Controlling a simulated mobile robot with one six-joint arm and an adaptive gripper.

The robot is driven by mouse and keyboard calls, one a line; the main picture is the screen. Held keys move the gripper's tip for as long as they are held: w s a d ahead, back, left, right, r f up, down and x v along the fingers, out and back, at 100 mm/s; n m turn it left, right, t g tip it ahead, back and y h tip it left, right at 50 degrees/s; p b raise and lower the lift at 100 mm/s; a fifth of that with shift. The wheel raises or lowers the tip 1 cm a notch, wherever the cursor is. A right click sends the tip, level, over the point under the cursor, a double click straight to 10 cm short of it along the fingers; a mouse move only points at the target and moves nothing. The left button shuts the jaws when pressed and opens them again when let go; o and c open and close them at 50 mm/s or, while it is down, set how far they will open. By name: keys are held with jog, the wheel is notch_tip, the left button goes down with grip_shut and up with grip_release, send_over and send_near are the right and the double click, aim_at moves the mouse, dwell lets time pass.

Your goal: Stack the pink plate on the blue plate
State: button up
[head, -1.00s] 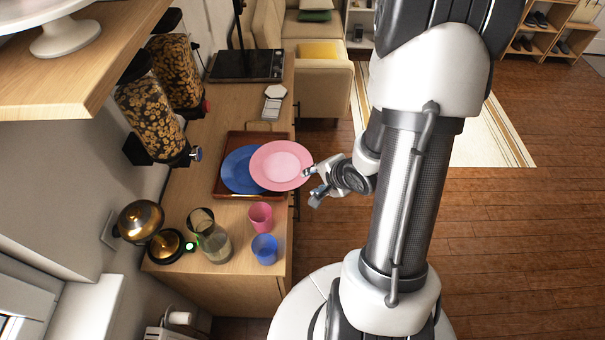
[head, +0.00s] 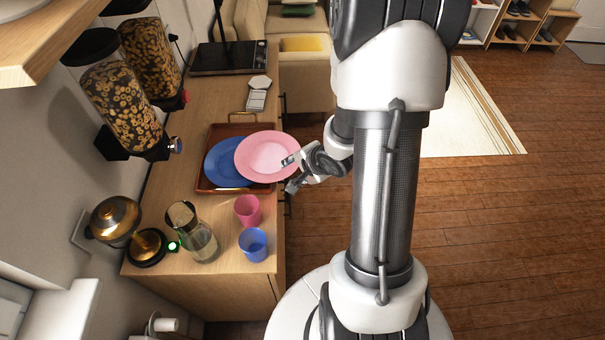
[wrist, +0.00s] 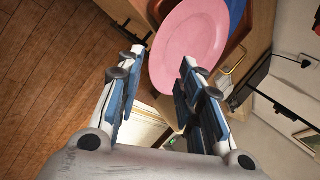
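The pink plate (head: 266,156) overlaps the right part of the blue plate (head: 222,168) in the head view. Its right side reaches past the right edge of the brown tray (head: 204,188); whether it rests on the blue plate or the tray rim is unclear. My gripper (head: 289,174) is open at the pink plate's right rim, with one fingertip overlapping the rim. In the wrist view, my gripper (wrist: 168,65) has its fingers spread apart, and the pink plate (wrist: 188,40) lies ahead, near the right fingertip. A sliver of the blue plate (wrist: 236,12) shows behind it.
A pink cup (head: 248,211) and a blue cup (head: 254,245) stand in front of the tray, beside a glass pitcher (head: 203,243) and a kettle (head: 116,218). Cereal dispensers (head: 128,115) line the wall. Open floor (head: 490,240) lies to the right.

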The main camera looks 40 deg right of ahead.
aim_at(283, 175)
jog(key=b+x, duration=0.4)
jog(key=x, duration=0.5)
jog(key=shift+w+f, duration=0.2)
jog(key=shift+f, duration=0.1)
jog(key=shift+c, duration=0.3)
grip_shut()
